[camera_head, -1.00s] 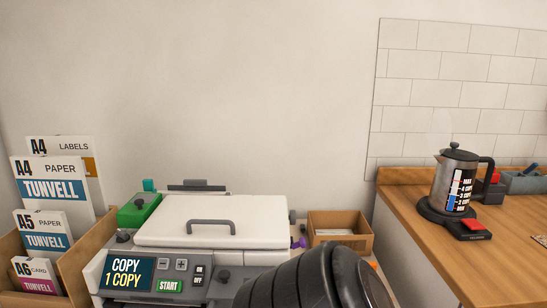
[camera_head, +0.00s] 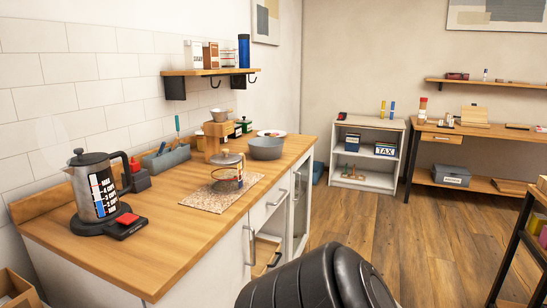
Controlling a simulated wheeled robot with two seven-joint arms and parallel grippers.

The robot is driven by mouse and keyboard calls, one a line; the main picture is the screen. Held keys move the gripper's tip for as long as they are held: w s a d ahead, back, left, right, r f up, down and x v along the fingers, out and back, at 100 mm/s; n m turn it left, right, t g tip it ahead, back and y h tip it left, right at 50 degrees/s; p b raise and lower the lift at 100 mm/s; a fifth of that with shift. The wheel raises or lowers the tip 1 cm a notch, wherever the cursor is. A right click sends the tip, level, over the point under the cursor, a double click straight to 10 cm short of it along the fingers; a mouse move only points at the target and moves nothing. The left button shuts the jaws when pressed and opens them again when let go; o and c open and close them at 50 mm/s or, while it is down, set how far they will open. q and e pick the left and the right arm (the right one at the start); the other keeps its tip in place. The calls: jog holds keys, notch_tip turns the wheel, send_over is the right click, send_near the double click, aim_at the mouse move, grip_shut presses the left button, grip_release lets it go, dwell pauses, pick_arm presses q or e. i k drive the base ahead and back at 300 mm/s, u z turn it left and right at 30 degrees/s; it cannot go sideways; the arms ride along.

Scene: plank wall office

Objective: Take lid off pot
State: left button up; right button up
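A small glass pot (camera_head: 228,178) with a grey lid (camera_head: 226,159) stands on a speckled mat (camera_head: 200,200) on the wooden counter. The lid sits on top of the pot and has a knob. A larger steel kettle (camera_head: 98,187) with its own knobbed lid stands on a dark base at the counter's near left end. Neither of my grippers is in view. A black rounded part of my own body fills the bottom centre.
The counter (camera_head: 160,245) has bare wood in front of the mat. A grey bowl (camera_head: 266,148), a coffee grinder (camera_head: 217,135) and a grey utensil holder (camera_head: 166,161) stand behind. Floor (camera_head: 400,240) is free at right.

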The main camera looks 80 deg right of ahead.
aim_at(226, 158)
jog(key=z, duration=2.6)
